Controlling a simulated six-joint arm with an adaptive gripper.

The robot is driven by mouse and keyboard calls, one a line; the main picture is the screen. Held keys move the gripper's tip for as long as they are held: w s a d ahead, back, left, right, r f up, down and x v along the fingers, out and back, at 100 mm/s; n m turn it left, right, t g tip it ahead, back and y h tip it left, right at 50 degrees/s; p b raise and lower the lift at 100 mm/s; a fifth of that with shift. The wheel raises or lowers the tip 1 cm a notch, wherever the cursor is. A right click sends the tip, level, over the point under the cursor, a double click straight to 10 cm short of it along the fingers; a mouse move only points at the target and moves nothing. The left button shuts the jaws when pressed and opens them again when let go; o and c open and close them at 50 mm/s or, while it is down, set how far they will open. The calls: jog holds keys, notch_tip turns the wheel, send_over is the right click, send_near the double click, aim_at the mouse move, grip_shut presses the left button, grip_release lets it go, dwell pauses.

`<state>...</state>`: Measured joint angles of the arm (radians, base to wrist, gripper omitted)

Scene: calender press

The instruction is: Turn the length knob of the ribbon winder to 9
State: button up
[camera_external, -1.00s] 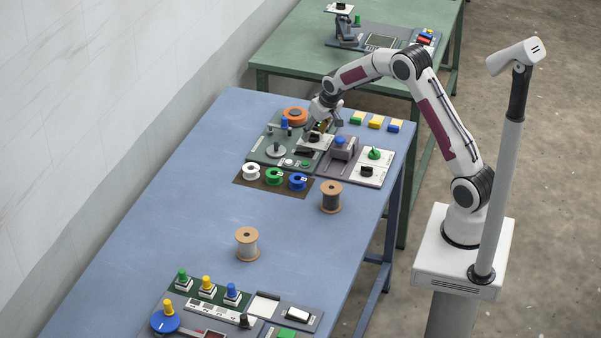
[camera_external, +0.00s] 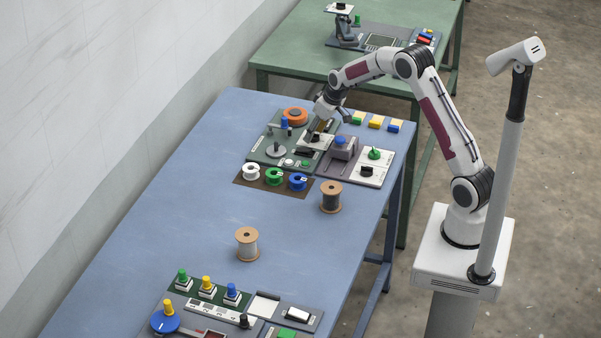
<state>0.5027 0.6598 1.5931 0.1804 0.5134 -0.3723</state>
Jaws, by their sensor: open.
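The ribbon winder (camera_external: 257,155) is a group of dark green, grey and white panels at the far part of the blue table. A black knob (camera_external: 315,138) sits on a white panel just below my gripper. A green knob (camera_external: 374,153) and another black knob (camera_external: 367,171) sit on the white panel at its right. I cannot read the labels, so I cannot tell which is the length knob or its setting. My gripper (camera_external: 325,124) is open, tilted downward, and looks slightly above the first black knob, apart from it.
White, green and blue spools (camera_external: 273,176) stand on a brown mat in front of the winder. Two larger spools (camera_external: 331,197) stand nearer. An orange ring (camera_external: 295,115) and several coloured blocks (camera_external: 376,122) lie behind. The table's middle left is clear.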

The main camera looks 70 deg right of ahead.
aim_at(310, 153)
jog(key=shift+d+n+y, duration=0.15)
jog(key=shift+n+y, duration=0.55)
jog(key=shift+n, duration=1.1)
